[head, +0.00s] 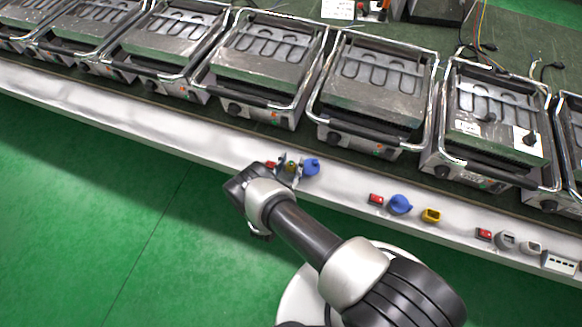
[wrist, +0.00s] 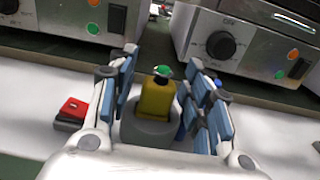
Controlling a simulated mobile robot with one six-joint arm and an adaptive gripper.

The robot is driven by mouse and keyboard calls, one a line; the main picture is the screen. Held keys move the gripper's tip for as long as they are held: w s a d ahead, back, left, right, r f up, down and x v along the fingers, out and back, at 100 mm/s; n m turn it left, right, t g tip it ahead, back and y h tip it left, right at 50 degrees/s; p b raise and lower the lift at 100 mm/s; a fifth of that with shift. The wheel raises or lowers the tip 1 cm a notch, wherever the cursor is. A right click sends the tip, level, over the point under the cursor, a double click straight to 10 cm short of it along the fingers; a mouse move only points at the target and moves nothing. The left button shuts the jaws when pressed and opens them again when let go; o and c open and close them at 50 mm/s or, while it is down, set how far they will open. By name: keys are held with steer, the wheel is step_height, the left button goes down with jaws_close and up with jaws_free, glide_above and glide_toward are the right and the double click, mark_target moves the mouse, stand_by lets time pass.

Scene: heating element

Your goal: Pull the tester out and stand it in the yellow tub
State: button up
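The tester (wrist: 158,98) has a yellow body and a green top. In the wrist view it stands upright in a grey holder (wrist: 145,132) that hides its lower end. My gripper (wrist: 166,95) is open, with a finger on each side of the tester and gaps showing between. In the head view my gripper (head: 289,168) is at the white ledge, and the tester (head: 291,167) shows small between the fingers. A small yellow open-topped thing (head: 431,215), seemingly the yellow tub, sits on the ledge to the right.
A red switch (head: 271,165) is left of my gripper and a blue fitting (head: 311,167) close on its right. Another red switch (head: 376,199) and blue fitting (head: 400,204) stand left of the tub. Metal grills (head: 265,60) line the bench behind. The ledge between the groups is clear.

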mark_target(291, 164)
steer(key=c, duration=0.9)
steer(key=shift+c, duration=0.2)
step_height(291, 164, up, 20)
steer(key=p, duration=0.6)
steer(key=shift+p, duration=0.4)
